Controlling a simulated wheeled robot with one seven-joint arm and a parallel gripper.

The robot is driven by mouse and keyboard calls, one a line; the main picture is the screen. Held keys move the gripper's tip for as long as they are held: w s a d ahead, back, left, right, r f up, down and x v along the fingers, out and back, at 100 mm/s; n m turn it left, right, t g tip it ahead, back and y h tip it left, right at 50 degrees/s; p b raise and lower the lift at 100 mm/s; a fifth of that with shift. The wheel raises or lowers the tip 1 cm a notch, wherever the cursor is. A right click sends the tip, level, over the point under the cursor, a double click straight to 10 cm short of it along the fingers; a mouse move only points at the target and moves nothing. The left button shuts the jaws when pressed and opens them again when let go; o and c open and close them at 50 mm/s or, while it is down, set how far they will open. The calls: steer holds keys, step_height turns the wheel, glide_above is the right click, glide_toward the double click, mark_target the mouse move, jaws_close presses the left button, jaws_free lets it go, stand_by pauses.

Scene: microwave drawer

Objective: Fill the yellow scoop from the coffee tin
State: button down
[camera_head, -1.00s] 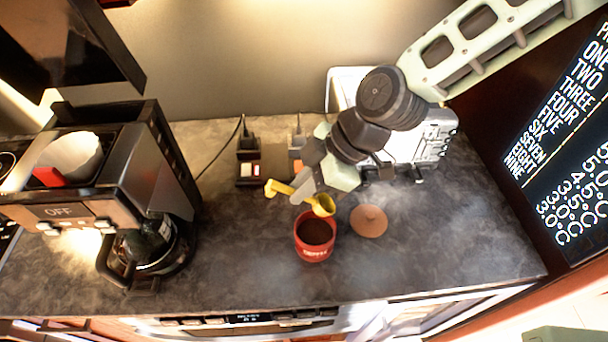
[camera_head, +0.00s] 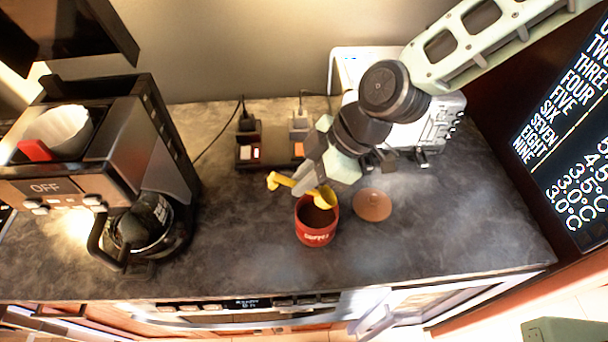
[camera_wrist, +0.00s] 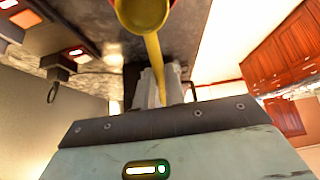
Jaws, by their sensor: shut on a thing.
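The red coffee tin (camera_head: 316,232) stands open on the dark counter, with brown coffee grounds (camera_head: 316,214) inside. Its round brown lid (camera_head: 372,204) lies on the counter to its right. My gripper (camera_head: 300,186) is shut on the handle of the yellow scoop (camera_head: 324,197). The scoop's bowl is at the tin's rear rim, over the opening; I cannot tell whether it touches the rim. In the wrist view the scoop's bowl (camera_wrist: 143,14) is at the top edge, its handle running down between the fingers (camera_wrist: 158,88). What the bowl holds cannot be made out.
A coffee maker (camera_head: 100,150) with a white filter and glass carafe (camera_head: 145,225) stands at the left. A power strip (camera_head: 250,155) with plugs lies behind the tin. A silver toaster-like appliance (camera_head: 432,125) is behind my arm. The counter right of the lid is clear.

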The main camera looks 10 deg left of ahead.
mark_target(299, 207)
steer(key=shift+f+b, duration=2.85)
steer(key=shift+f, duration=1)
steer(key=shift+a+f, duration=0.1)
steer(key=shift+s+a+f+t+h, duration=0.2)
steer(key=shift+a+t+h, duration=0.15)
steer(key=shift+h, duration=0.45)
steer(key=shift+s+f+h+b, duration=0.15)
steer(key=shift+f+h+b, duration=0.05)
steer(key=shift+h+b, duration=0.35)
steer(key=shift+r, duration=0.2)
steer(key=shift+a+r+t+h+p, duration=0.15)
steer(key=shift+r+t+h+p, duration=0.1)
steer(key=shift+r+p, duration=0.3)
steer(key=shift+a+r+t+h+p, duration=0.1)
steer(key=shift+a+r+h+p, duration=0.15)
steer(key=shift+r, duration=0.4)
